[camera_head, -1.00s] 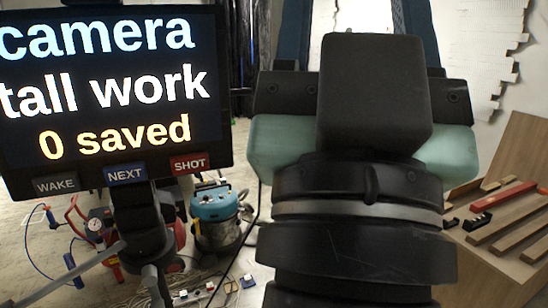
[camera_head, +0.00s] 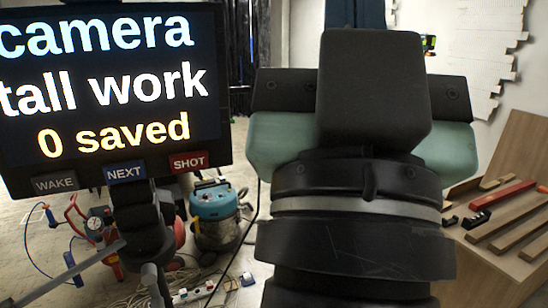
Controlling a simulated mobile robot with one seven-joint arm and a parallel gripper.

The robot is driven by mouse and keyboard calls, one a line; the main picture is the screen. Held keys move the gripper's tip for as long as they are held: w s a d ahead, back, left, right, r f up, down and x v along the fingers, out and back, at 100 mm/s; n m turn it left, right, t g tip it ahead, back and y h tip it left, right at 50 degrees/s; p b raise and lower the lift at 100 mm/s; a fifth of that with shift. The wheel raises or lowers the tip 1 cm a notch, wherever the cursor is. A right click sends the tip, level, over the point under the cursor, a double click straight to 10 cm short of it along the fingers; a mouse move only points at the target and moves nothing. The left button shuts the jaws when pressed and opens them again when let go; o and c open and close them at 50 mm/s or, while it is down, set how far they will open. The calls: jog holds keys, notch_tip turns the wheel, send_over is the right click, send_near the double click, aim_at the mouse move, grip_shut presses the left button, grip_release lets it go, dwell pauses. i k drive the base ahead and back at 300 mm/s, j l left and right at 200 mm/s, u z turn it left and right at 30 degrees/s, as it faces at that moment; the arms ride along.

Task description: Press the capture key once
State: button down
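A dark screen (camera_head: 110,90) at the left reads "camera", "tall work" and "0 saved" in the part that shows. Along its lower edge are a grey WAKE key (camera_head: 55,184), a blue NEXT key (camera_head: 125,173) and a red SHOT key (camera_head: 189,162). The SHOT key is the rightmost, and nothing covers it. My gripper (camera_head: 355,13) points away from me, right of the screen and apart from it. Its dark blue fingers show together at the top edge, with no gap seen between them. Their tips are hidden or cut off.
A blue-topped vacuum (camera_head: 213,205) and a red machine with a gauge (camera_head: 92,224) stand on the floor below the screen. A power strip (camera_head: 193,294) lies there. A wooden bench (camera_head: 500,262) with bars stands at the right. White relief panels (camera_head: 482,45) hang behind.

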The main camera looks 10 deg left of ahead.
aim_at(190, 161)
jog(key=j, duration=0.6)
jog(key=k+j+z, duration=0.1)
jog(key=j, duration=0.45)
jog(key=k+j, duration=0.1)
jog(key=j, duration=0.45)
